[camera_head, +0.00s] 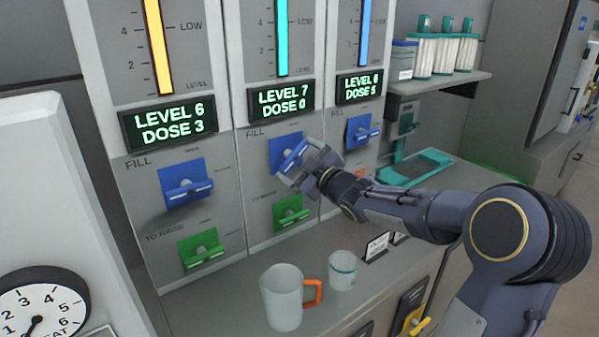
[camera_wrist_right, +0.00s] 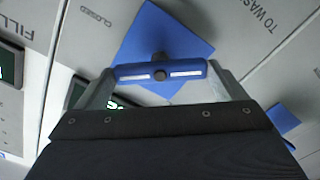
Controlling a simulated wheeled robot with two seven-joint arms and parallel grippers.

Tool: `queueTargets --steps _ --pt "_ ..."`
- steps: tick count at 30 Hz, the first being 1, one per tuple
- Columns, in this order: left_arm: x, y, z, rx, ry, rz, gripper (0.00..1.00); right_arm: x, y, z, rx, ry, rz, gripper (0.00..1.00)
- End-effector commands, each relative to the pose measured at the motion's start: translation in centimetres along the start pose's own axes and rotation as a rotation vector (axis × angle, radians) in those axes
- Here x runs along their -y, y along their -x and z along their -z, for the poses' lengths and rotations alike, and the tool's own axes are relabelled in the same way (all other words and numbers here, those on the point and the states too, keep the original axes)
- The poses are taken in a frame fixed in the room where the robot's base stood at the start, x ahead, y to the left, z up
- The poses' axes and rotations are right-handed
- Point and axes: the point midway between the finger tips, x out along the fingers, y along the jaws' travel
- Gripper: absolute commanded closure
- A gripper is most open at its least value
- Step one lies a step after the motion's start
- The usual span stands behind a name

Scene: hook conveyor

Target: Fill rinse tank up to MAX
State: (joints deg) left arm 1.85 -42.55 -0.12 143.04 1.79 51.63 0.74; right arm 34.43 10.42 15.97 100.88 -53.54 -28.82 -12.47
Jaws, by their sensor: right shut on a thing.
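My right gripper (camera_head: 298,165) is at the middle column and shut on its blue fill lever (camera_head: 292,153). In the right wrist view the fingers clasp the two ends of the blue lever bar (camera_wrist_right: 160,71). The bar sits tilted on its blue plate (camera_wrist_right: 172,38) in the head view. The display above (camera_head: 280,101) reads LEVEL 7, DOSE 0, under a cyan gauge (camera_head: 283,38). A green lever (camera_head: 291,213) is below. Which column is the rinse tank cannot be told, and no MAX mark shows. My left gripper is out of view.
The left column has a yellow gauge (camera_head: 157,45) and blue lever (camera_head: 187,187); the right has a blue gauge (camera_head: 367,32) and blue lever (camera_head: 362,131). An orange-handled jug (camera_head: 282,298) and a cup (camera_head: 342,270) stand on the counter below. A shelf (camera_head: 440,82) holds containers.

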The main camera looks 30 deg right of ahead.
Motion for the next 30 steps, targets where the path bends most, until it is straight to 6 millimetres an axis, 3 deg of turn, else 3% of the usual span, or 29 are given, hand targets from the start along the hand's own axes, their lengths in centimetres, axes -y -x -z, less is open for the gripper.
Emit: queueTargets --steps 10,26,27,30 --pt "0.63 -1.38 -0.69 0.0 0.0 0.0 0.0 0.11 0.0 -0.1 0.001 0.146 0.001 0.32" --pt "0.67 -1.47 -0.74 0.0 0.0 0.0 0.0 0.04 0.02 -0.09 0.003 0.171 0.002 0.32" --pt "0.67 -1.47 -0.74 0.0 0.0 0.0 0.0 0.05 0.02 -0.09 0.003 0.171 0.002 0.07" --pt "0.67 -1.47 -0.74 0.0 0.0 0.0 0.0 0.04 0.01 -0.07 0.003 0.17 0.002 0.0"
